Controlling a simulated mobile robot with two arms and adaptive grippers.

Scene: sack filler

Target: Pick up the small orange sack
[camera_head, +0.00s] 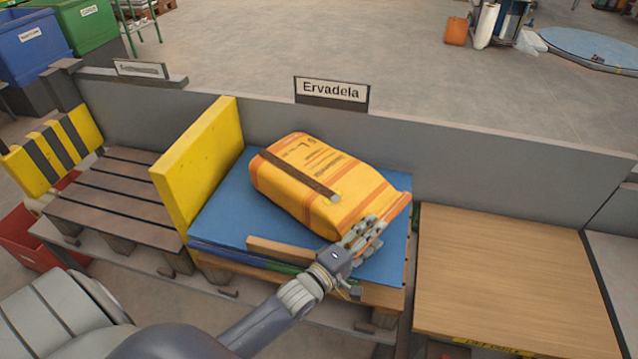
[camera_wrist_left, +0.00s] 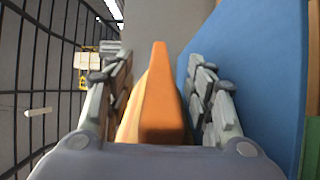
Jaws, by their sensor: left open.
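The small orange sack (camera_head: 318,183) lies on a blue sheet (camera_head: 222,212) on a pallet, below the sign reading Ervadela. It is orange-yellow with a darker brown band. My left gripper (camera_head: 366,236) is at the sack's near right corner. In the left wrist view, the open fingers of my left gripper (camera_wrist_left: 160,95) stand on both sides of an orange end of the sack (camera_wrist_left: 162,100), with gaps showing beside it. Whether the fingers touch the sack cannot be told. My right gripper is not in view.
A yellow panel (camera_head: 197,160) stands upright left of the sack. A grey wall (camera_head: 465,170) runs behind it. A wooden table (camera_head: 510,275) with a bare top is at the right. An empty slatted pallet (camera_head: 110,200) is at the left.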

